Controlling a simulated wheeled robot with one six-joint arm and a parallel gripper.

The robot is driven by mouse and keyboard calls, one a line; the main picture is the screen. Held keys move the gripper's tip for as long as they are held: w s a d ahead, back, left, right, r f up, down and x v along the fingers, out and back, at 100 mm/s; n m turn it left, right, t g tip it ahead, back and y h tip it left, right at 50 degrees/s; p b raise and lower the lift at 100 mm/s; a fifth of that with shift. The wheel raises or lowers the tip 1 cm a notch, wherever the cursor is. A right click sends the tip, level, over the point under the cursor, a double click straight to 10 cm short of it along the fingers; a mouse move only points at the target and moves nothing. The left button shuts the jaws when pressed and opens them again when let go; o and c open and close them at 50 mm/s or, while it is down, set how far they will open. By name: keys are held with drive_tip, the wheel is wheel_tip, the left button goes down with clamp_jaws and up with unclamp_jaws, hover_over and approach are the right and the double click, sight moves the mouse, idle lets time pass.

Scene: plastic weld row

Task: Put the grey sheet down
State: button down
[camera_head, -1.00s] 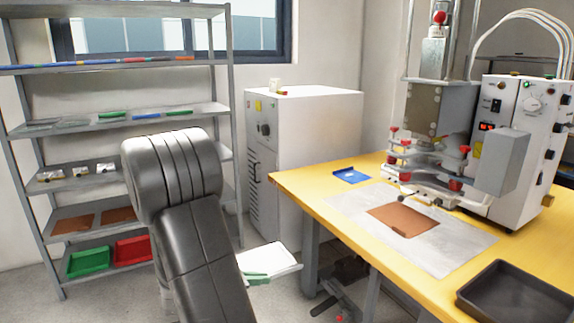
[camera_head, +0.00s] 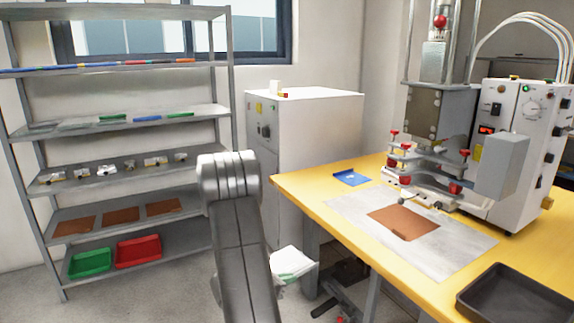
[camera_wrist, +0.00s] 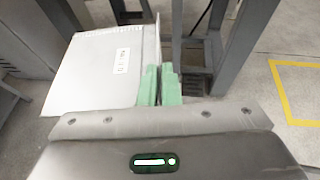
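The grey sheet (camera_wrist: 95,72) is pale, with a small printed label, and fills the left of the wrist view. Its right edge stands up as a thin lip by the green fingers. My gripper (camera_wrist: 158,85) has its fingers close together, apparently pinching that lip. In the head view the pale sheet (camera_head: 290,259) hangs in the air beside the table's left edge, below the tabletop, with green fingertips at it. My arm hides part of the space behind it.
A white cabinet (camera_head: 325,130) and a stocked shelf rack (camera_head: 232,100) stand behind.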

wheel_tip(320, 180, up, 7)
drive_tip(key=p, duration=0.9)
drive_tip(key=shift+f+p, duration=0.1)
drive_tip(key=shift+p, duration=0.2)
drive_tip(key=r+p, duration=0.2)
drive_tip(key=p, duration=0.2)
